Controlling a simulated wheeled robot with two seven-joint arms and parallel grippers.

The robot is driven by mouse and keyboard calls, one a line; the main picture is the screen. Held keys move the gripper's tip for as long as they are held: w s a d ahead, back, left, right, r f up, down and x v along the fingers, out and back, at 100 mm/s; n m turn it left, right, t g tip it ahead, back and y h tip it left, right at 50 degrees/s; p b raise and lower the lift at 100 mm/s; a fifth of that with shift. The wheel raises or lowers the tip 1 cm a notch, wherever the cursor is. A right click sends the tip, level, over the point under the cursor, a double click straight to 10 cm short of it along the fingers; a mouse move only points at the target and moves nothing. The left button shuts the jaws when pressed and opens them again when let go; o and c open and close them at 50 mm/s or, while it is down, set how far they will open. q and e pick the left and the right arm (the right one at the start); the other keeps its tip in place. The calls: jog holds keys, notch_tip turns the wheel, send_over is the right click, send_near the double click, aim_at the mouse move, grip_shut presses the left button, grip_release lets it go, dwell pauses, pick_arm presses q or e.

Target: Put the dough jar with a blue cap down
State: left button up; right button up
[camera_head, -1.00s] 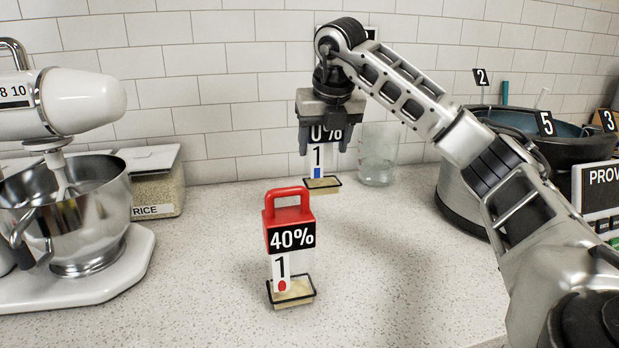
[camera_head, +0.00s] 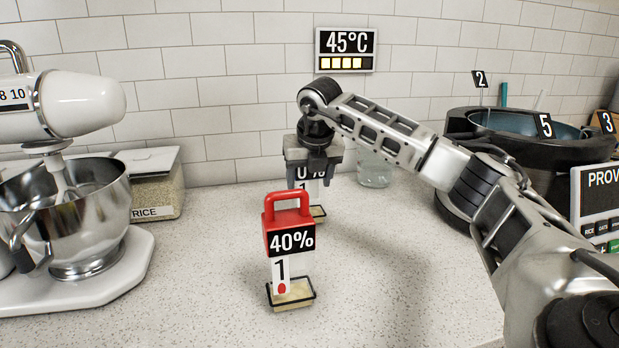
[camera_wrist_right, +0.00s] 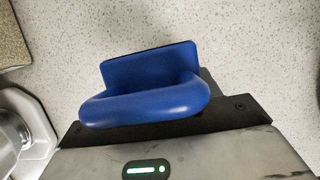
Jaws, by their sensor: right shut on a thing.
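The dough jar with a blue cap (camera_head: 318,212) is behind the red-capped jar in the head view, partly hidden by it and by my gripper. Its dark 0% label and its tan base show. In the right wrist view its blue cap with a looped handle (camera_wrist_right: 150,100) sits at the jaws. My right gripper (camera_head: 312,181) points down and is shut on this cap. The jar is upright, low over the counter; I cannot tell whether its base touches it. My left gripper is not in view.
A red-capped jar (camera_head: 289,243) marked 40% stands just in front. A glass (camera_head: 374,172) stands behind to the right. A mixer (camera_head: 75,225) and a rice container (camera_head: 158,190) are at left, a dark round pot (camera_head: 455,125) at right. Counter (camera_head: 400,260) right of the jars is clear.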

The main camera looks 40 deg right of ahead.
jog(key=o, duration=1.2)
jog(key=shift+f, duration=0.1)
jog(key=v, duration=1.2)
jog(key=shift+s, duration=0.1)
